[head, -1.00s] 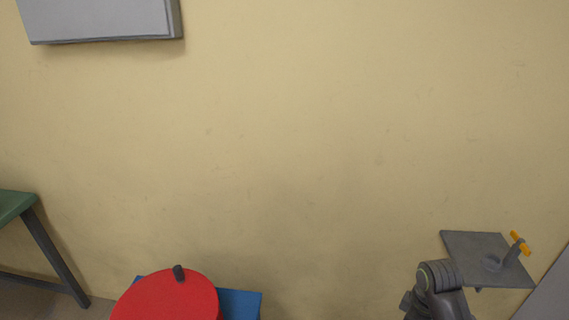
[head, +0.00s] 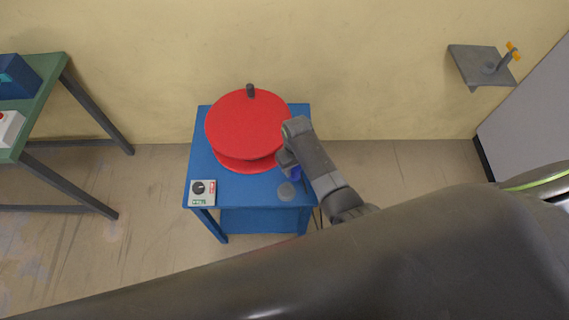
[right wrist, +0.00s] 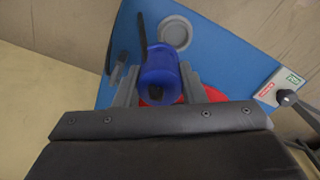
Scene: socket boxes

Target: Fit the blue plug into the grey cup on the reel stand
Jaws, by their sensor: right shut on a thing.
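The blue plug (right wrist: 160,72) is between the two grey fingers of my right gripper (right wrist: 158,80), which is shut on it. A dark cable runs from the plug in the right wrist view. In the head view the plug (head: 295,173) shows only in part beside my right gripper (head: 288,164), above the stand's right side. The round grey cup (head: 286,191) is on the blue reel stand (head: 233,189), near its front right. The cup (right wrist: 174,33) also shows in the right wrist view, just beyond the plug and apart from it. My left gripper is out of view.
A red reel (head: 247,125) fills the back of the stand, close to my right gripper. A switch box (head: 202,192) sits at the front left corner. A green table (head: 50,84) is at left. A grey wall shelf (head: 475,67) with an orange-handled valve is at upper right.

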